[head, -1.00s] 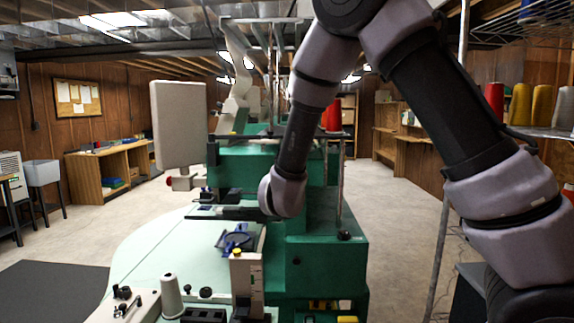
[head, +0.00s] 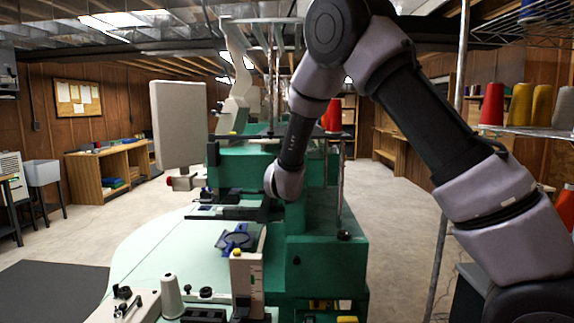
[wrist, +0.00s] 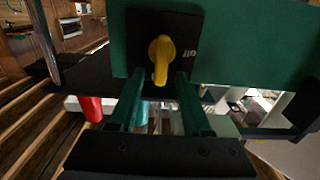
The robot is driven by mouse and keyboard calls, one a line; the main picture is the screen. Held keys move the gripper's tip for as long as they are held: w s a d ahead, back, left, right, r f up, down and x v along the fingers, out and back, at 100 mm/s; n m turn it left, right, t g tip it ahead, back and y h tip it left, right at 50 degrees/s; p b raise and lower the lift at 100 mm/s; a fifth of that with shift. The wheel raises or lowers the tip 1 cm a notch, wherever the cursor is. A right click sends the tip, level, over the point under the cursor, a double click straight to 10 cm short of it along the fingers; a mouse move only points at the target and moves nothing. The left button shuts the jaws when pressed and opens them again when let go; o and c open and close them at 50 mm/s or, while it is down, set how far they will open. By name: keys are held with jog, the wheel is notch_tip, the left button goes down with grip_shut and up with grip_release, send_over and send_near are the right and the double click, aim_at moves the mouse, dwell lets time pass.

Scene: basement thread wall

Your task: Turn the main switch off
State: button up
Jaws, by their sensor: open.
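The main switch is a yellow rotary knob (wrist: 161,52) on a black square plate (wrist: 140,30), fixed to a green panel. Its long grip runs up and down in the wrist view. A white "off" label, turned in the picture, is at the right of the plate. My gripper (wrist: 159,76) is open, with one finger on either side of the knob's lower end. I cannot tell whether either finger touches it. In the head view the switch cannot be made out, and my arm reaches down to the green machine (head: 325,260).
A pale table (head: 150,250) with a thread cone (head: 171,297) and small fittings surrounds the machine's left side. A beige panel (head: 180,125) stands above it. A wire shelf with thread cones (head: 520,104) is at the right. The floor at left is open.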

grip_shut()
jog(key=shift+a+n, duration=0.1)
jog(key=shift+n, duration=0.3)
jog(key=shift+a+f+n, duration=0.4)
jog(key=shift+f+n, duration=0.05)
jog(key=shift+n, duration=2.4)
jog(key=shift+a+f+n, duration=0.45)
jog(key=shift+f+n, duration=0.05)
jog(key=shift+n, duration=2.4)
jog(key=shift+a+f+n, duration=0.4)
jog(key=shift+f+n, duration=0.05)
jog(key=shift+n, duration=2.4)
grip_release()
